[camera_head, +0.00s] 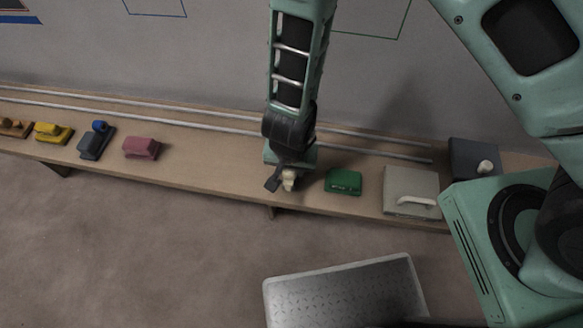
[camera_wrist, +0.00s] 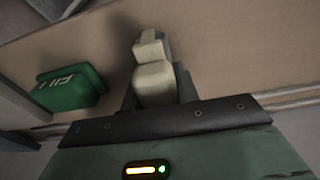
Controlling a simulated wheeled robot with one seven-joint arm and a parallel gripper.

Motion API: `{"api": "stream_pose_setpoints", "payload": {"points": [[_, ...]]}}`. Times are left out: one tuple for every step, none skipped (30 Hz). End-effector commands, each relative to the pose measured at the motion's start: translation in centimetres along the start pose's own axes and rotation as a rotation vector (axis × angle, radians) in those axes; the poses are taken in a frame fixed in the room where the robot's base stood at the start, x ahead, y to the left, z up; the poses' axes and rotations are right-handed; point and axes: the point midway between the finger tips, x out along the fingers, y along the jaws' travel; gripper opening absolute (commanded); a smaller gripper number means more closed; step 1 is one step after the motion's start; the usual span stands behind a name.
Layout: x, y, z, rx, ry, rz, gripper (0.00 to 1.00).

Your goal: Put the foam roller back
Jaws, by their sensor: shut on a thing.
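My gripper (camera_head: 281,183) is low over the middle of the wooden shelf and shut on a small cream-coloured piece (camera_head: 289,179), which I take to be the foam roller. In the wrist view the foam roller (camera_wrist: 154,81) sits between the jaws (camera_wrist: 156,84), with a blocky cream end sticking out past them. The shelf (camera_head: 215,179) lies beneath it. I cannot tell whether the piece touches the shelf. My arm hides part of the shelf and wall behind the gripper.
A green box (camera_head: 343,181) stands just right of my gripper. Further right are a pale case with a handle (camera_head: 408,184) and a dark box with a cream knob (camera_head: 470,157). A maroon block (camera_head: 141,147) stands left, with bare shelf between. Rails (camera_head: 180,124) run along the back.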

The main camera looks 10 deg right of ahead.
Motion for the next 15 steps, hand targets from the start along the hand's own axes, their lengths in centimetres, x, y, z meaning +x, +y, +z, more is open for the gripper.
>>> {"api": "stream_pose_setpoints", "payload": {"points": [[-0.12,-0.03,-0.01,0.0,0.0,-0.001,0.11],[-0.12,-0.03,-0.01,0.0,0.0,0.0,0.11],[-0.12,-0.03,-0.01,0.0,0.0,0.0,0.11],[-0.09,-0.03,0.0,0.0,0.0,0.0,0.11],[-0.03,-0.02,0.01,0.0,0.0,0.0,0.11],[0.11,-0.01,0.03,0.0,0.0,0.0,0.11],[0.14,-0.01,0.04,0.0,0.0,0.0,0.34],[0.08,-0.01,0.03,0.0,0.0,0.0,0.42],[0.07,-0.01,0.03,0.0,0.0,0.0,0.53],[0.07,-0.01,0.03,0.0,0.0,0.0,0.53],[0.07,-0.01,0.03,0.0,0.0,0.0,0.53],[0.07,-0.01,0.03,0.0,0.0,0.0,0.53],[0.06,-0.01,0.03,0.0,0.0,0.0,0.53],[0.06,-0.01,0.03,0.0,0.0,0.0,0.53],[0.06,-0.01,0.03,0.0,0.0,0.0,0.53]]}}
